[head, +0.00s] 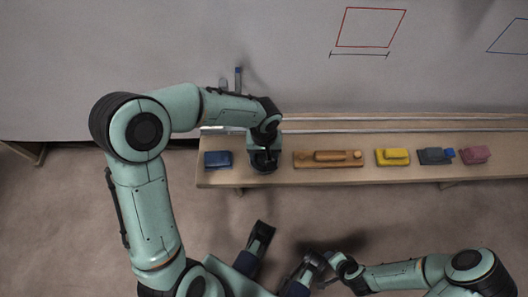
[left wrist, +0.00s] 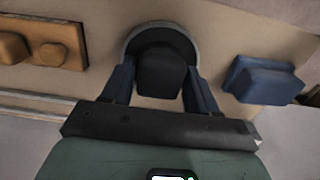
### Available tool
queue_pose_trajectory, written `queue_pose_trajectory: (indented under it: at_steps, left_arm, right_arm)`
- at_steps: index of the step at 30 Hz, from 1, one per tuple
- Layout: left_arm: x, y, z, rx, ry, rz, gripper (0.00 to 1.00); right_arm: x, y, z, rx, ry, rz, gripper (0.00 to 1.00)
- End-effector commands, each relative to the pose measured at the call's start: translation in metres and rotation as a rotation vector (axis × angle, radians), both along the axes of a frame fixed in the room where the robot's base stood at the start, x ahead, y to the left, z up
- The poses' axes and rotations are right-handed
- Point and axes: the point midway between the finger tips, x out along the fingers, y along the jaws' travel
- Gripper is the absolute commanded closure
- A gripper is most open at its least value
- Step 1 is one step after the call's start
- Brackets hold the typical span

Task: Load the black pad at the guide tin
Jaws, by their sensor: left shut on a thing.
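In the left wrist view, the black pad (left wrist: 160,72) has a dark block-shaped grip standing between the two fingers of my left gripper (left wrist: 157,88). My left gripper is shut on that grip. The pad's round dark base is ringed by the grey rim of the guide tin (left wrist: 127,45), so the pad is at the tin; how deep it sits I cannot tell. In the head view my left gripper (head: 264,160) is over the bench and hides most of the pad and tin.
On the narrow wooden bench (head: 380,177) a blue block (head: 218,159) lies left of my left gripper. To its right are a long wooden block (head: 328,159), a yellow block (head: 392,157), a dark grey block (head: 434,157) and a pink block (head: 475,155). A grey panel (head: 200,50) bears a red outline.

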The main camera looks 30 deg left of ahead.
Motion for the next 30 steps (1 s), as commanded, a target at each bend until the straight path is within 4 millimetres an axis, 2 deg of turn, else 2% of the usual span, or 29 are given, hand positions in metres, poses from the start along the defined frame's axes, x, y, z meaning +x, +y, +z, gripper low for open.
queue_pose_trajectory:
  at_steps: [18, 30]
  left_arm:
    - [-0.001, 0.0, -0.001, -0.001, 0.004, 0.001, 0.65]
    - [-0.001, 0.0, 0.03, -0.001, 0.002, 0.002, 0.65]
  right_arm:
    - [0.0, 0.0, 0.0, 0.0, 0.0, 0.0, 0.57]
    - [0.0, 0.0, 0.024, 0.0, -0.008, 0.0, 0.57]
